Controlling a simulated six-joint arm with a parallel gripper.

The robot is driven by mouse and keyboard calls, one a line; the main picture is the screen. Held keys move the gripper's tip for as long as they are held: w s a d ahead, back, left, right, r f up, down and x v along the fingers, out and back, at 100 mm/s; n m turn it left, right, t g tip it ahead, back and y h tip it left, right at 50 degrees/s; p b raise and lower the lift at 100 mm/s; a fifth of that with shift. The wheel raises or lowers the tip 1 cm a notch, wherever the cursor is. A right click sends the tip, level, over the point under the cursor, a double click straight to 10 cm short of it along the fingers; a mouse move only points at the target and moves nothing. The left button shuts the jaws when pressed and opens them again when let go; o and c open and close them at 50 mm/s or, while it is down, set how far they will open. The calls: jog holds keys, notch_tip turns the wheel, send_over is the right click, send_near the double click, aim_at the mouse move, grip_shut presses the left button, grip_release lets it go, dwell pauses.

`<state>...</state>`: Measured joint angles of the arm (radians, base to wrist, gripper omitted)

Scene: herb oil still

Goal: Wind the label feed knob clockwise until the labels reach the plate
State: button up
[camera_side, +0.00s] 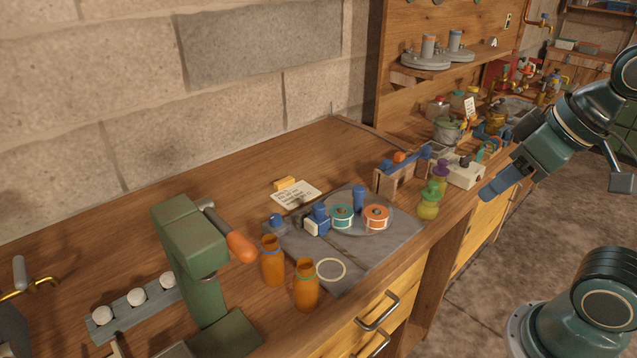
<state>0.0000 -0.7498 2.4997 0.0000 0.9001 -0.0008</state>
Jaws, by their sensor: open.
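My gripper (497,188), with blue fingers, is at the right, apart from everything on the bench. It is open and empty, and it points down and left past the bench's front edge. A teal roll (342,216) and an orange roll (376,217), possibly label rolls, stand on a round grey plate on a slate slab (395,243). A blue upright part (358,198) is behind them. A small wooden stand (396,180) with blue parts and an orange knob-like piece (399,157) is nearer my gripper. I cannot tell for certain which part is the label feed knob.
Green bottles (428,206) and a pale box (464,171) stand at the bench edge near my gripper. A green press (190,250) with an orange handle and two orange bottles (305,285) stand at the left front. The bench behind the slab is mostly clear.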

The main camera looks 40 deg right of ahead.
jog(key=shift+w+r, duration=0.1)
jog(key=w+a+r+n+g, duration=0.1)
jog(key=w+a+r+n, duration=0.1)
jog(key=w+r+n, duration=0.35)
jog(key=n+g, duration=0.4)
jog(key=n, duration=1.5)
send_over(275, 216)
notch_tip(275, 216, down, 12)
jog(key=shift+s+d+r, duration=0.15)
jog(key=shift+s+d, duration=0.05)
jog(key=shift+s, duration=0.15)
jog(key=f, duration=1.3)
jog(key=shift+w+a+f, duration=0.2)
jog(key=shift+w+f, duration=0.05)
jog(key=shift+f, duration=0.15)
jog(key=shift+c, duration=0.3)
